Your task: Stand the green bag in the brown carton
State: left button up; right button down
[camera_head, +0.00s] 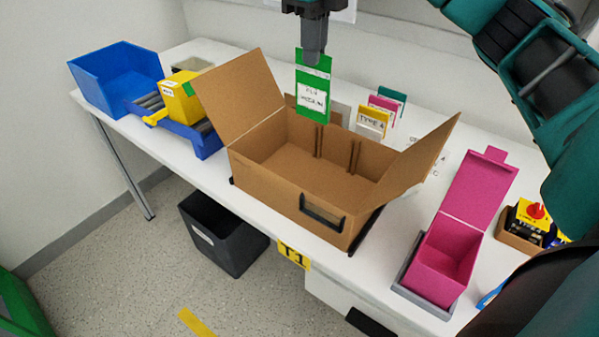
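The brown carton (272,196) stands open on the white table, its flaps spread left and right. Upright dividers show on its inner back wall, and its floor looks empty. The green bag (313,84) is a flat green piece with a white label, hanging upright over the carton's back part. My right gripper (314,52) comes down from the top edge and is shut on the top of the green bag. The bag's lower edge appears near the carton's back wall; I cannot tell whether it is inside. My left gripper is not in view.
A blue bin (116,80) and a yellow box (181,98) on a roller stand are at left. Coloured cards (378,116) stand behind the carton. An open magenta box (445,262) and a red-knobbed switch (536,211) are at right. A black bin (222,234) is below the table.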

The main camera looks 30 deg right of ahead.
aim_at(312, 118)
jog(key=shift+w+f, duration=0.25)
jog(key=f, duration=0.9)
jog(key=f+b, duration=0.1)
jog(key=f, duration=0.4)
jog(key=shift+s+f, duration=0.25)
notch_tip(312, 118, down, 5)
jog(key=shift+r, duration=0.1)
jog(key=shift+f+b, duration=0.25)
jog(key=shift+b, duration=0.05)
jog(key=c, duration=1.5)
grip_release()
jog(key=shift+r, duration=0.1)
jog(key=shift+o, duration=0.8)
